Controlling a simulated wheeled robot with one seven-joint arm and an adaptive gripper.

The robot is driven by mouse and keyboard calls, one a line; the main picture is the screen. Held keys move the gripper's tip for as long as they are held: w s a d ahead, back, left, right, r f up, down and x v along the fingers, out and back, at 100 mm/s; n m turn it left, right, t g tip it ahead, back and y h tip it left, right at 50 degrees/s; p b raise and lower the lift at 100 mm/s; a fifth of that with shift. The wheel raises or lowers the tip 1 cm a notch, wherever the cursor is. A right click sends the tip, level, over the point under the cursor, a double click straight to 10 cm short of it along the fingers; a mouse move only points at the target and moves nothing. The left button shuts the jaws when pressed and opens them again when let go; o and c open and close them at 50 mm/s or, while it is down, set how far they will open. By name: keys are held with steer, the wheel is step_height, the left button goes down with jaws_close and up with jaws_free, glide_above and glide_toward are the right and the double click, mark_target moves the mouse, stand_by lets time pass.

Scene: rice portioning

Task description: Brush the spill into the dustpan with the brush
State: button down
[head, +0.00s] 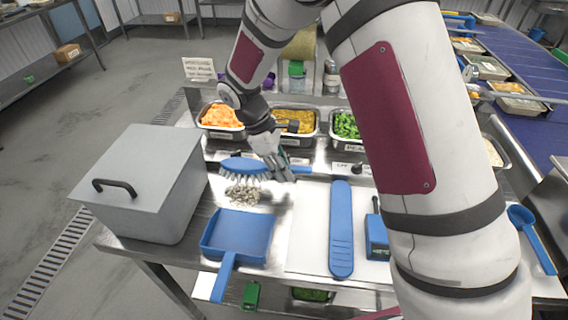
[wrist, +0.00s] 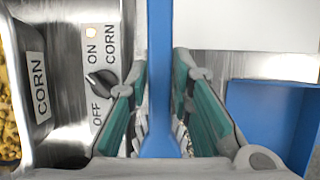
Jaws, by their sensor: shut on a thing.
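The blue brush (head: 240,165) with white bristles is held low over the steel counter, its head pointing left. My gripper (head: 280,168) is shut on its handle (wrist: 160,60), which runs between the teal-padded fingers (wrist: 160,100) in the wrist view. The spill (head: 245,193), a patch of pale grains, lies just in front of the bristles; I cannot tell whether they touch it. The blue dustpan (head: 238,237) lies flat in front of the spill, handle toward the front edge. Part of it shows in the wrist view (wrist: 285,115). The spill is not clear in the wrist view.
A grey lidded box (head: 145,185) stands on the left. A white board (head: 308,235) with a blue paddle-like tool (head: 341,230) lies right of the dustpan. Food trays with carrots (head: 221,116), corn (head: 300,122) and peas (head: 346,126) line the back. A control knob (wrist: 102,82) is near my fingers.

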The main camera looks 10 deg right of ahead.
steer(key=shift+f+b, duration=0.7)
steer(key=shift+f, duration=1.15)
steer(key=shift+s+a+r+p, duration=0.1)
steer(key=shift+s+a+p, duration=0.4)
steer(key=shift+s, duration=0.55)
steer(key=shift+s+a+f+p, duration=0.1)
steer(key=shift+s+a+p, duration=0.15)
steer(key=shift+s+p, duration=0.65)
steer(key=shift+s+a+r+p, duration=0.1)
steer(key=shift+s+a+p, duration=0.25)
steer(key=shift+s, duration=0.9)
steer(key=shift+w+r+p, duration=0.2)
steer(key=shift+r+p, duration=0.15)
steer(key=shift+r, duration=0.8)
steer(key=shift+w+r+p, duration=0.2)
steer(key=shift+r+p, duration=0.1)
steer(key=shift+r, duration=0.8)
